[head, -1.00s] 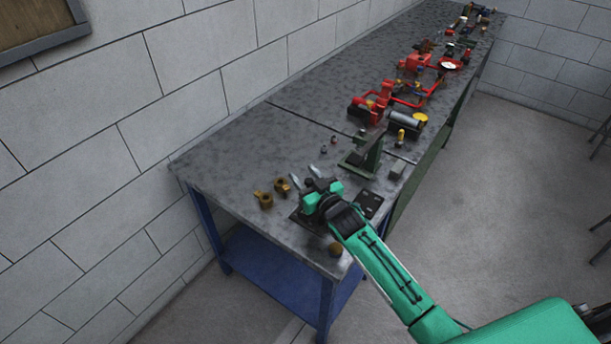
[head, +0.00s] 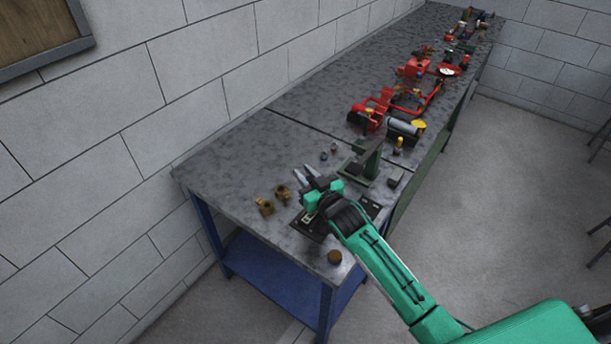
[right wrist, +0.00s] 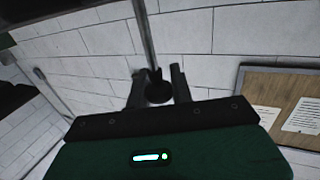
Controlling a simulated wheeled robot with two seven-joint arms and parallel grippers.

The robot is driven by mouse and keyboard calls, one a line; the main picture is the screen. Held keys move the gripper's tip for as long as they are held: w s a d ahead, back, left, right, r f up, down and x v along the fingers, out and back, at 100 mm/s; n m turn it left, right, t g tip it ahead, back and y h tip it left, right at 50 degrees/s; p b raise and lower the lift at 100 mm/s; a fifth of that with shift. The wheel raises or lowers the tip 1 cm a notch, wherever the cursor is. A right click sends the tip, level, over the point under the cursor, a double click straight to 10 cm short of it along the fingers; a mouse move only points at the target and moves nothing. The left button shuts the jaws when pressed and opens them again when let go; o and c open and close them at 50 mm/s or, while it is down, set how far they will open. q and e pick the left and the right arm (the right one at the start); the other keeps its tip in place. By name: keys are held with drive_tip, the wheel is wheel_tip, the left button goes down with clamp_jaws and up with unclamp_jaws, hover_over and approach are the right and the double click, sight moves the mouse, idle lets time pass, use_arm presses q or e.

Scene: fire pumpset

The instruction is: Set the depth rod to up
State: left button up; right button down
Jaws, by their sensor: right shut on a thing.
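In the right wrist view a thin grey rod (right wrist: 145,35), which I take to be the depth rod, runs down to a dark round knob (right wrist: 159,90). The knob sits between the two fingers of my right gripper (right wrist: 157,88), which are shut on it. In the head view my right gripper (head: 303,172) is over the near end of the bench, its fingertips pointing up and left. A dark base plate (head: 308,226) lies below the gripper. My left gripper is not in view.
Two brass fittings (head: 265,207) stand left of the gripper on the grey bench (head: 235,180). A brown round piece (head: 335,257) lies near the front edge. A green stand (head: 367,160) is just beyond. Red pump parts (head: 368,117) lie farther along.

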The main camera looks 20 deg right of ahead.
drive_tip(key=shift+r, duration=0.3)
drive_tip(key=c, duration=1.2)
unclamp_jaws()
drive_tip(key=shift+s+f, duration=0.1)
drive_tip(key=shift+f, duration=0.05)
drive_tip(key=shift+s+d+f, duration=0.1)
drive_tip(key=shift+s+d, duration=0.05)
drive_tip(key=shift+s, duration=0.15)
drive_tip(key=b+v, duration=0.4)
drive_tip(key=v, duration=0.9)
